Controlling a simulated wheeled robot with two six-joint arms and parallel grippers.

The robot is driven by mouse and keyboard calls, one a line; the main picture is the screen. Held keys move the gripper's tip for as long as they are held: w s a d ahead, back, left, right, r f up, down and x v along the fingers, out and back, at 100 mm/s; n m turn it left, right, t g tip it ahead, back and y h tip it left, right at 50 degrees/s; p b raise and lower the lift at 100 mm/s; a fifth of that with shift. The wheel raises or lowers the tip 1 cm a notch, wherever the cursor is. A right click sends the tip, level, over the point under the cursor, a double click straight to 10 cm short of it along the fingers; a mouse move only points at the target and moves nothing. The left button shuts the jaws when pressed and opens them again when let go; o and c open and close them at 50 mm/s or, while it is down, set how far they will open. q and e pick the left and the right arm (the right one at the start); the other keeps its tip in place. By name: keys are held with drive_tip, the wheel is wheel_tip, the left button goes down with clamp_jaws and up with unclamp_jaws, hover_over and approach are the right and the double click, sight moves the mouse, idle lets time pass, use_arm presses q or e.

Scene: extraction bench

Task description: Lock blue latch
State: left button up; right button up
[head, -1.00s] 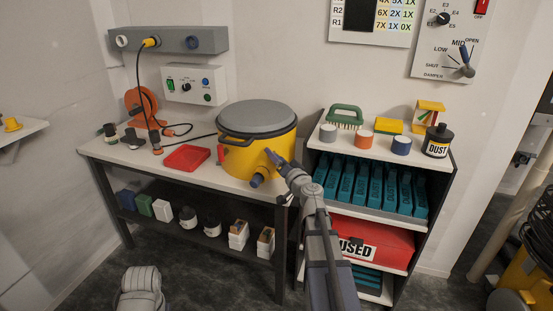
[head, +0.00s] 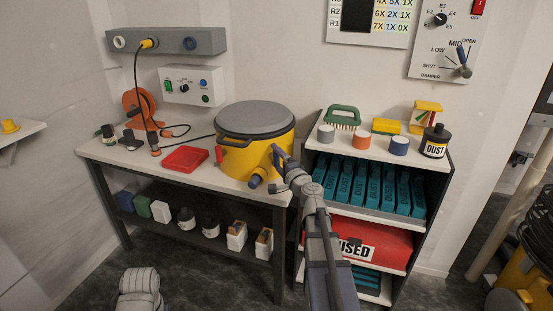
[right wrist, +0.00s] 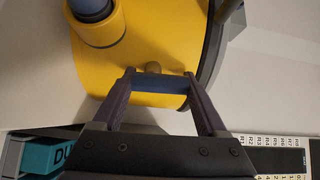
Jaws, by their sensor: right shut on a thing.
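The blue latch (right wrist: 160,82) is a short blue bar against the side of the yellow drum (head: 240,163), close to the grey lid (head: 256,115). My right gripper (right wrist: 160,78) is shut on it, with one finger at each end of the bar in the right wrist view. In the head view my right gripper (head: 279,158) is at the drum's right front side and largely covers the latch. A blue-capped port (head: 255,181) sticks out low on the drum, and it also shows in the right wrist view (right wrist: 92,8). My left gripper is not in view.
The drum stands on the white bench (head: 125,157) near its right end. A red latch (head: 219,155) is on the drum's left side, beside a red tray (head: 186,159). The shelf unit (head: 318,128) with teal cartridges stands close on the right of my arm.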

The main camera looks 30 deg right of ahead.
drive_tip(key=shift+m, duration=0.4)
drive_tip(key=o, duration=1.3)
drive_tip(key=s, duration=0.7)
drive_tip(key=shift+s+a, duration=0.25)
drive_tip(key=shift+s, duration=0.15)
